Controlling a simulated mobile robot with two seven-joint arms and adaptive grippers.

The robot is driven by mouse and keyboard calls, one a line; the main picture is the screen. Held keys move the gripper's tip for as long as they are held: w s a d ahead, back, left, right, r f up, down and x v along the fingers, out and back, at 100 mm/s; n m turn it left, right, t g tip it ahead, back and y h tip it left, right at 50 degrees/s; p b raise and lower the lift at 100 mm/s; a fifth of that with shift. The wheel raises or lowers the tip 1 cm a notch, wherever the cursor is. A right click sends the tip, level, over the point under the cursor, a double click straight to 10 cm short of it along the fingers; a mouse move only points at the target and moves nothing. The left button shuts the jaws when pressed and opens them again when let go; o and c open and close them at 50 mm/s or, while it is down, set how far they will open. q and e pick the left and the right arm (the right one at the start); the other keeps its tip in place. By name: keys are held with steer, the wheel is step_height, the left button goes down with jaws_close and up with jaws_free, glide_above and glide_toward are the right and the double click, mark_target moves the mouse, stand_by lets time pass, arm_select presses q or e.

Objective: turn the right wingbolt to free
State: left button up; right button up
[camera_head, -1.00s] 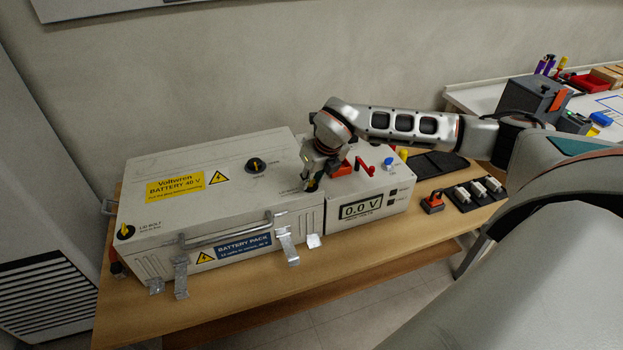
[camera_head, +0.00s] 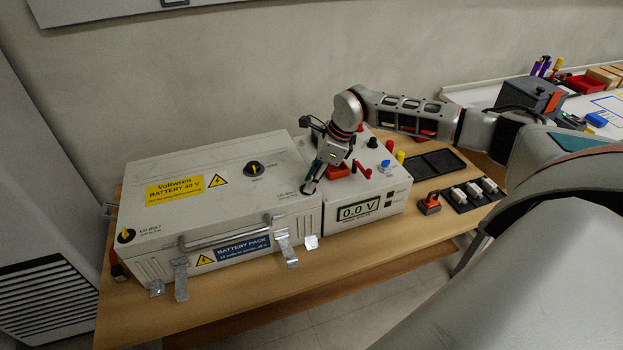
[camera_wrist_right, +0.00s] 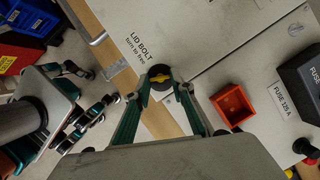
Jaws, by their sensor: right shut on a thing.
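The right wingbolt, a black round knob with a yellow wing (camera_wrist_right: 158,76), sits beside the printed words "LID BOLT turn to free" in the right wrist view. My right gripper (camera_wrist_right: 163,82) is shut on it, with one green-sided finger on each side. In the head view my right gripper (camera_head: 308,188) reaches down to the right front corner of the white battery box lid (camera_head: 215,205) and hides the bolt. The other lid bolt (camera_head: 125,234) is at the lid's left front corner.
A white meter box (camera_head: 345,228) reading 0.0 V stands against the battery box's right side. An orange open socket (camera_wrist_right: 232,105) and a dark fuse block (camera_wrist_right: 305,75) are close to my right gripper. A metal handle (camera_head: 228,230) and latches line the box front.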

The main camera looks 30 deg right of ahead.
steer(key=n, duration=0.2)
steer(key=n+g, duration=0.1)
steer(key=n, duration=0.1)
steer(key=shift+w+d+n+g+y, duration=0.1)
steer(key=shift+w+n+g+y, duration=0.1)
steer(key=shift+n+g+y, duration=0.15)
stand_by(0.4)
steer(key=o, duration=1.1)
steer(key=v, duration=1.2)
